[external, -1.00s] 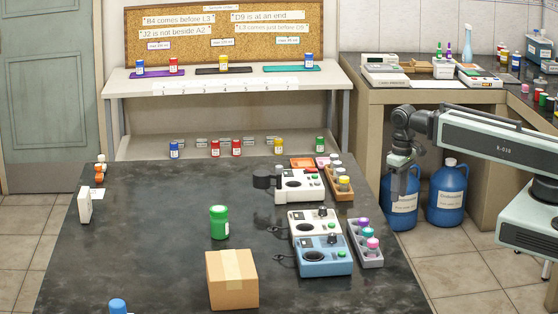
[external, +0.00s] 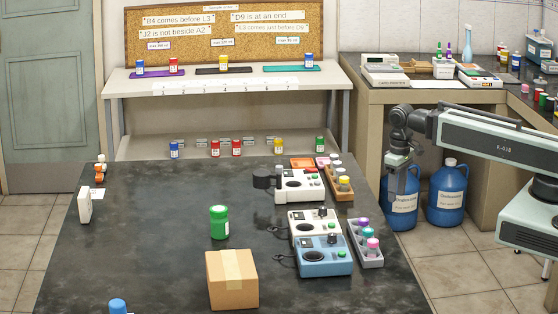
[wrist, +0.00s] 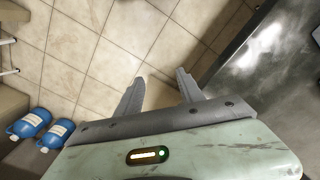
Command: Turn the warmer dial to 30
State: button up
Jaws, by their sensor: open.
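Several bench devices stand at the right side of the dark table. A white device (external: 301,187) with a black round part on its left is farthest back. A white box with a dark knob (external: 312,226) is in front of it, and a blue box with a dark knob (external: 324,261) is nearest. I cannot tell which one is the warmer, and the dial markings are too small to read. My gripper (external: 398,196) hangs off the table's right side, pointing down, apart from all devices. In the wrist view my gripper (wrist: 160,82) is open and empty above the floor tiles.
A grey rack of colored bottles (external: 365,246) and a wooden rack (external: 338,184) stand right of the devices. A green jar (external: 219,222) and a cardboard box (external: 232,280) stand left of them. Blue jugs (external: 446,193) stand on the floor behind my gripper.

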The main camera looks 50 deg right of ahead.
jog(key=shift+n, duration=0.8)
jog(key=w+a+r+p, duration=0.1)
jog(key=a+r+p, duration=0.1)
jog(key=a, duration=0.1)
jog(key=w+a+r+p, duration=0.2)
jog(key=a, duration=0.2)
jog(key=w+a+r+p, duration=0.1)
jog(key=a+r+p, duration=0.1)
jog(key=a+r, duration=0.1)
jog(key=shift+w+a, duration=0.35)
jog(key=shift+w, duration=0.05)
jog(key=w+a+r+n+p, duration=0.1)
jog(key=w+a+r+p, duration=0.15)
jog(key=a, duration=0.55)
notch_tip(320, 180, up, 4)
jog(key=n+p, duration=0.2)
jog(key=p, duration=0.3)
send_over(323, 207)
jog(key=shift+r, duration=0.2)
jog(key=shift+a+f+b, duration=0.1)
jog(key=shift+a+b, duration=0.1)
jog(key=shift+b, duration=0.2)
jog(key=shift+d+f+b, duration=0.15)
jog(key=shift+f+b, duration=0.3)
notch_tip(323, 207, down, 7)
jog(key=b, duration=0.7)
jog(key=shift+f, duration=0.2)
jog(key=shift+r, duration=0.1)
grip_shut()
